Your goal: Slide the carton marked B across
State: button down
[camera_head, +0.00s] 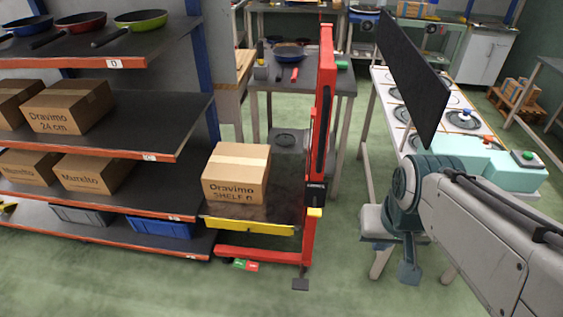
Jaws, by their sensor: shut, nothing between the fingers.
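A brown taped carton (236,175) marked "Dravimo" with a second line that reads "SHELF" and a blurred letter, perhaps B, stands upright on a dark platform (285,214) with a yellow front edge. The platform belongs to a red lift (323,130) and sits beside the right end of the shelf rack (190,135). My arm enters from the lower right and bends at a teal joint, well to the right of the carton and apart from it. I cannot make out my gripper or its fingers in this view.
Cartons (67,107) stand on the rack's middle shelves, pans (141,20) on top, and blue and grey bins (160,228) at the bottom. A dark panel (412,80) rises above a white conveyor table (385,78) at right.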

aim_at(234, 171)
jog(key=u, duration=2.25)
jog(key=i, duration=2.2)
jog(key=z, duration=3.25)
jog(key=i, duration=0.2)
jog(key=u, duration=0.15)
